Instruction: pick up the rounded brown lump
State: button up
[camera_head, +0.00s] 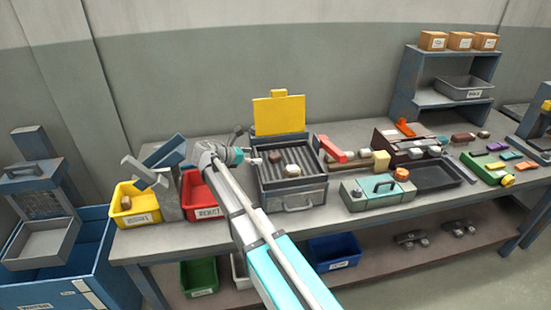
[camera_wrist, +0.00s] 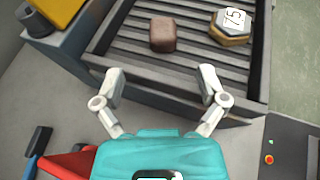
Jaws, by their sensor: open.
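A brown block with rounded edges (camera_wrist: 162,34) lies on the slatted bed of an open tray (camera_wrist: 136,90) in the wrist view, ahead of my fingers. It also shows in the head view (camera_head: 275,157) towards the back of the slats. My gripper (camera_wrist: 160,72) is open and empty, its two fingertips spread wide over the tray's near edge, apart from the block. In the head view my gripper (camera_head: 253,158) is at the tray's left side. A hexagonal piece marked 75 (camera_wrist: 232,24) sits right of the block, and it shows in the head view (camera_head: 292,170).
The tray's yellow lid (camera_head: 279,116) stands raised behind it. A red bin (camera_head: 203,198) and a yellow bin (camera_head: 137,207) stand to the left. A teal case (camera_head: 377,192) and a red-handled item (camera_head: 333,149) are to the right.

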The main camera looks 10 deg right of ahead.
aim_at(272, 155)
jog(key=shift+b+x, duration=0.45)
jog(key=shift+x, duration=0.8)
jog(key=shift+d, duration=0.1)
jog(key=shift+b+x, duration=0.9)
jog(key=shift+x, duration=1.6)
jog(key=shift+s+d+r, duration=0.1)
jog(key=shift+s+r, duration=0.05)
jog(key=c, duration=1.2)
jog(key=shift+c, duration=0.2)
jog(key=shift+r, duration=0.1)
